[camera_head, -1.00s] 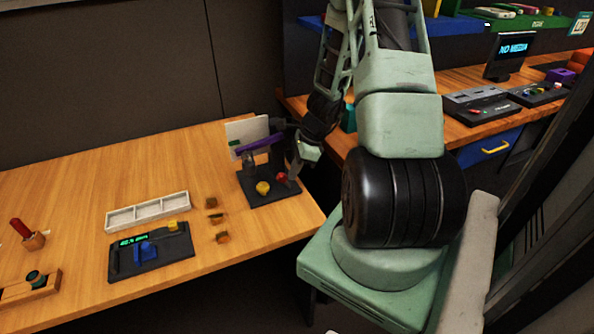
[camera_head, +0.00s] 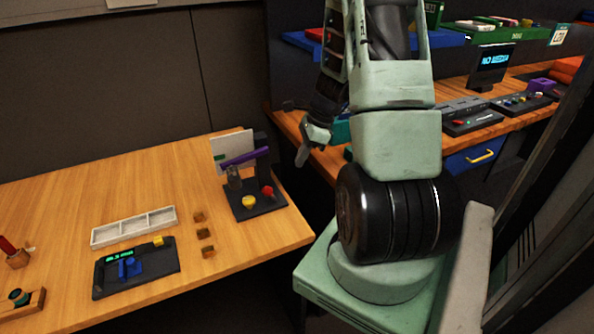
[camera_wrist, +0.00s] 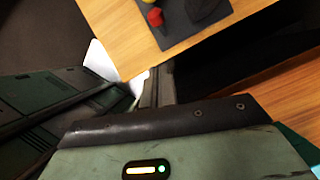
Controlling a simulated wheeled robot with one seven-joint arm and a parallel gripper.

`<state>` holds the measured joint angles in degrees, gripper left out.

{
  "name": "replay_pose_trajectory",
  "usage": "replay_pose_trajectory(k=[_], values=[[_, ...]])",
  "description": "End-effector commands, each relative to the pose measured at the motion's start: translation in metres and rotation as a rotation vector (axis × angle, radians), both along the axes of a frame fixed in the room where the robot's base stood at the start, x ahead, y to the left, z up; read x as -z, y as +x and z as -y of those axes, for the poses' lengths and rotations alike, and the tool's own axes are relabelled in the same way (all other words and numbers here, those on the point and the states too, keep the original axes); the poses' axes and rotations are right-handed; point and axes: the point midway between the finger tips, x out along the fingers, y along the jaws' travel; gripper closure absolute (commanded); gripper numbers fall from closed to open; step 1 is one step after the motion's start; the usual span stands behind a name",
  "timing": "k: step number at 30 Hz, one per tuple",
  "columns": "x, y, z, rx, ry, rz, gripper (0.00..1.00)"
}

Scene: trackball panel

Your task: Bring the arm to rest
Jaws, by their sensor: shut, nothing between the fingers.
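My gripper (camera_head: 303,155) is in the head view, to the right of the trackball panel and apart from it, near the gap between the two tables. Its fingers are shut and hold nothing. The dark trackball panel (camera_head: 240,208) stands on the left table (camera_head: 170,178), with a yellow ball (camera_head: 249,202), a red knob (camera_head: 268,192) and a purple bar above. In the wrist view, the red knob (camera_wrist: 155,17) and part of the dark panel (camera_wrist: 182,38) show at the top edge.
A white tray (camera_head: 104,237), a dark device with a blue part (camera_head: 130,267) and several small brown blocks (camera_head: 204,234) lie on the left table. A second table (camera_head: 322,157) behind my arm carries a monitor (camera_head: 491,66) and consoles. A dark gap separates the tables.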

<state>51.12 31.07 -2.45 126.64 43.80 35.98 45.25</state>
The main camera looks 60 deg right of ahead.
Motion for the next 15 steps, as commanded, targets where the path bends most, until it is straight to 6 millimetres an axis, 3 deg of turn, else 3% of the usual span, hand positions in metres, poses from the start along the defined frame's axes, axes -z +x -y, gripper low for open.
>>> replay_pose_trajectory(k=[4,12,15], values=[[-0.010,-0.002,0.002,0.000,-0.001,0.000,1.00],[-0.012,-0.003,0.002,0.001,0.000,0.000,1.00],[-0.016,0.006,-0.011,-0.067,-0.009,0.008,1.00]])
